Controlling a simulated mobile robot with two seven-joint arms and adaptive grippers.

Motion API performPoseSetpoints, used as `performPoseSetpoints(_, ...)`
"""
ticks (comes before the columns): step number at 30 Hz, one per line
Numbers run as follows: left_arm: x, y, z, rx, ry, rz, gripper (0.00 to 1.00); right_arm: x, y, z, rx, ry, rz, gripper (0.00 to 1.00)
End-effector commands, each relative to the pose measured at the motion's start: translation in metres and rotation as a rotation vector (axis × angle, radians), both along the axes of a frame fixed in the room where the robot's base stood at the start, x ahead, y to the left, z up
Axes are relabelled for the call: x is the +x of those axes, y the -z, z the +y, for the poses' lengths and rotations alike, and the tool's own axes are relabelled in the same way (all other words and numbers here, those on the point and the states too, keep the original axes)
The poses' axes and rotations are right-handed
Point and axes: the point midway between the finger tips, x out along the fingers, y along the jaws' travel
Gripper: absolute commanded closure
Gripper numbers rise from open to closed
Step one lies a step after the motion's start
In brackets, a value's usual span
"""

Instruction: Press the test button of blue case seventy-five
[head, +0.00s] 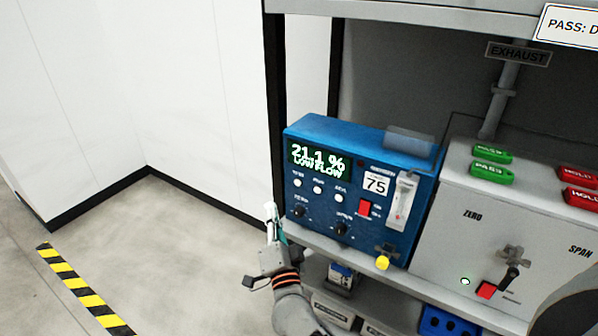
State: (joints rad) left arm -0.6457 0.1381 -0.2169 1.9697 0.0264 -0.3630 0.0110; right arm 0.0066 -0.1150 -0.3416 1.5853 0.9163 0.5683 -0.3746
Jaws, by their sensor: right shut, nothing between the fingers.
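The blue case (410,167) numbered 75 stands on a shelf at the middle of the head view. Its lit display (317,160) reads 21.1 % and LOW FLOW. Below the display is a row of three white buttons: a left one (297,182), a middle one (317,190) and a right one (339,198). Their labels are too small to read surely. My left gripper is not in view.
A grey panel (450,240) with green and red tags stands to the right.

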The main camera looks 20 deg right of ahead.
Motion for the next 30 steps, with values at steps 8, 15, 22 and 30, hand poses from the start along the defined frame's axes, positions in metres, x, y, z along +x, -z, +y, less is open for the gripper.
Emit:
performPoseSetpoints(8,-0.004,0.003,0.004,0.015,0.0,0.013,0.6,0.003,0.001,-0.003,0.007,0.011,0.011,1.0)
performPoseSetpoints(15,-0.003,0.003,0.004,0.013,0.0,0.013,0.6,0.004,0.001,-0.005,0.007,0.01,0.009,1.0)
performPoseSetpoints(22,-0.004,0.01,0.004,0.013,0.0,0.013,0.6,0.017,0.001,-0.022,0.004,0.011,0.007,1.0)
performPoseSetpoints(30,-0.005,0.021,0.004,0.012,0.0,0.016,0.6,0.039,0.002,-0.05,0.004,0.01,0.008,1.0)
